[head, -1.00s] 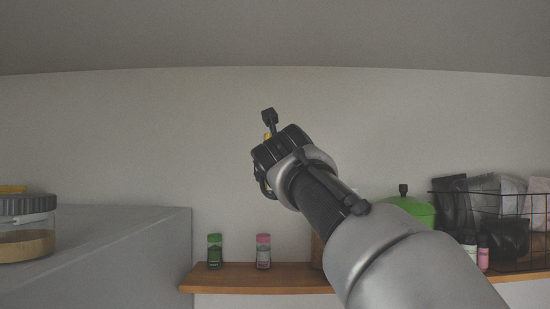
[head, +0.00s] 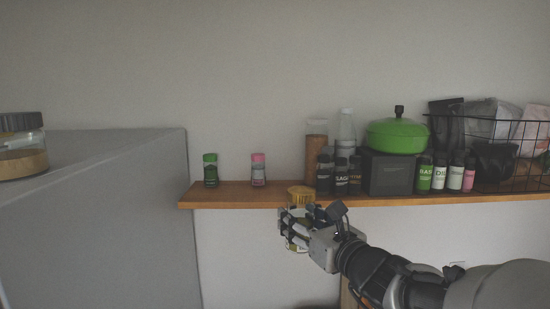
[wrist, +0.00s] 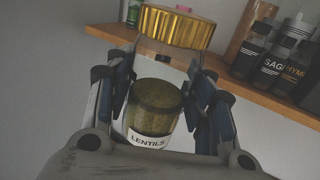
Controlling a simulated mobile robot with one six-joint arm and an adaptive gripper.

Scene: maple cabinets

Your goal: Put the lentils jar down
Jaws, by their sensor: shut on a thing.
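The lentils jar (wrist: 155,100) is a clear jar with a gold lid, a white label reading LENTILS and greenish contents, seen in the wrist view. My gripper (wrist: 160,85) is shut on it, with a blue-padded finger on each side. In the head view the jar's yellow lid (head: 300,190) shows at the front edge of the wooden shelf (head: 235,194), and my gripper (head: 302,226) holds the jar below it. The gripper hides part of the jar there. The jar appears held in front of the shelf, not resting on it.
On the shelf stand a green-capped jar (head: 210,170), a pink-capped jar (head: 258,169), dark spice bottles (head: 340,176), a green pot (head: 397,135) and a wire basket (head: 500,150). A grey cabinet (head: 120,200) with a large jar (head: 22,147) is at left. Shelf space left of the pink-capped jar is partly free.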

